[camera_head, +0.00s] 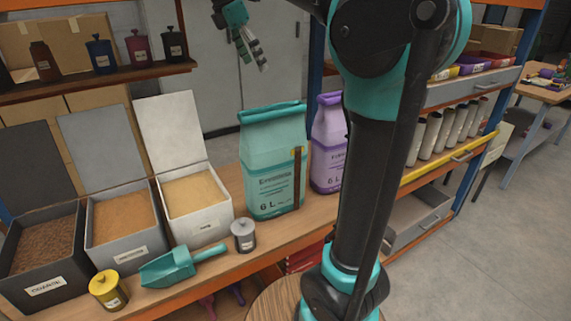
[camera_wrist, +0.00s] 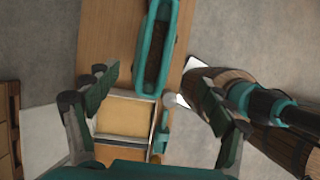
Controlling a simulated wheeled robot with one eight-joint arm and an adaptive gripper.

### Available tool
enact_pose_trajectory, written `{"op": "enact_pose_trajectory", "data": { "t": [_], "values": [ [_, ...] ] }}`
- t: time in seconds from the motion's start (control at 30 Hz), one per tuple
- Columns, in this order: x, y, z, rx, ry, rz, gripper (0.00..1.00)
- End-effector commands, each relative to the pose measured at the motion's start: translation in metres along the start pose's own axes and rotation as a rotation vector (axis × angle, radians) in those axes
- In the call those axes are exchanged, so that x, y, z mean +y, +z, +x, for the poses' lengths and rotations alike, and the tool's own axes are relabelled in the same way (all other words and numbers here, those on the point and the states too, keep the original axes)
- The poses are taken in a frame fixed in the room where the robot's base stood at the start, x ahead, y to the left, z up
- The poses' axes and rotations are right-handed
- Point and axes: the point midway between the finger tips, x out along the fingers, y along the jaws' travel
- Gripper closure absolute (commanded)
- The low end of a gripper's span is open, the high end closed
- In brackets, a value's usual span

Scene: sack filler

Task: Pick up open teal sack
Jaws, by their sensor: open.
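The teal sack (camera_head: 274,172) stands upright on the wooden bench, with a dark brown and yellow strip on its front. The wrist view looks down on its open, elongated teal rim (camera_wrist: 146,48), with a dark inside. My gripper (camera_head: 254,56) is raised at the top of the head view, above and behind the sack, and touches nothing. In the wrist view my gripper (camera_wrist: 152,82) has its two fingers spread wide and empty. The sack's mouth lies ahead of the fingertips, between their lines.
A purple sack (camera_head: 327,150) stands close right of the teal one. A white bin (camera_head: 199,222) with an upright lid is close left, beside other bins. A teal scoop (camera_head: 180,266), grey canister (camera_head: 243,236) and yellow canister (camera_head: 109,290) stand in front.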

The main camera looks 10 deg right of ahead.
Motion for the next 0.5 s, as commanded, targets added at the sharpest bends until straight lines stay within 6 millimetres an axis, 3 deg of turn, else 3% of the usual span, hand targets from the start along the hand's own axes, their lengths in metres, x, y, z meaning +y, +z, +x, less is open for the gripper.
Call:
{"op": "enact_pose_trajectory", "data": {
  "t": [0.5],
  "values": [
    [0.0,0.0,0.096,0.0,-0.001,0.002,0.19]
  ]
}}
